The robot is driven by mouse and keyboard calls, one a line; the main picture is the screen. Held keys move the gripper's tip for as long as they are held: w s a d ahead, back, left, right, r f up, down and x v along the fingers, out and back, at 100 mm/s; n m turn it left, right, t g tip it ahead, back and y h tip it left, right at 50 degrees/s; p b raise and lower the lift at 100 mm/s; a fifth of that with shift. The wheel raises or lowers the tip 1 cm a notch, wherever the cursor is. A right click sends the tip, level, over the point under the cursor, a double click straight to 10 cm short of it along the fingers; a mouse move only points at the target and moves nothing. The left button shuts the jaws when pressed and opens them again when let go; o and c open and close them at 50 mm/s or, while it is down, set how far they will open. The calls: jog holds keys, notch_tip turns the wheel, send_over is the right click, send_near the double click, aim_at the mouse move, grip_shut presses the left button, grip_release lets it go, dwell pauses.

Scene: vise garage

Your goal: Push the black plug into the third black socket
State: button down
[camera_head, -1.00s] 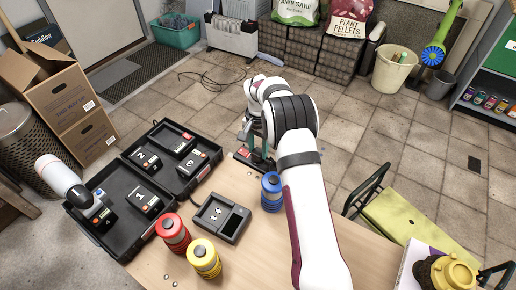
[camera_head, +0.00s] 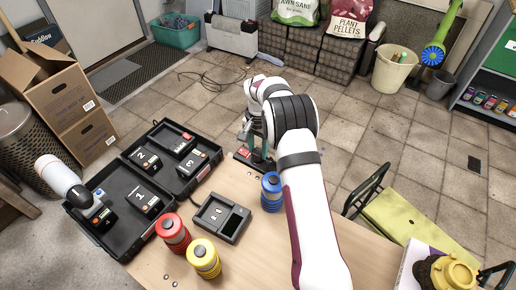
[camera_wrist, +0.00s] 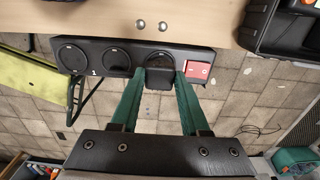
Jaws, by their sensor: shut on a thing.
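In the wrist view a black socket strip (camera_wrist: 100,48) runs along the table's edge, with three round sockets and a red switch (camera_wrist: 198,71) at its right end. The first socket (camera_wrist: 73,57), marked 1, and the second socket (camera_wrist: 116,59) are empty. My gripper (camera_wrist: 161,78), with green fingers, is shut on the black plug (camera_wrist: 159,82). The plug is at the third socket (camera_wrist: 158,55), overlapping its lower part; how deep it sits cannot be told. In the head view my gripper (camera_head: 260,152) is at the table's far edge, largely hidden by my arm.
A blue ringed canister (camera_head: 271,192) stands close to my arm. A grey tray (camera_head: 221,218), a red canister (camera_head: 173,232) and a yellow canister (camera_head: 203,258) stand nearer. An open black case (camera_head: 120,240) with numbered black blocks lies at left. A yellow-green seat (camera_head: 425,232) is at right.

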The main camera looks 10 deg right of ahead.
aim_at(258, 152)
jog(key=shift+f, duration=0.6)
jog(key=shift+c, duration=1.6)
grip_release()
notch_tip(258, 152, up, 16)
jog(key=shift+f, duration=0.1)
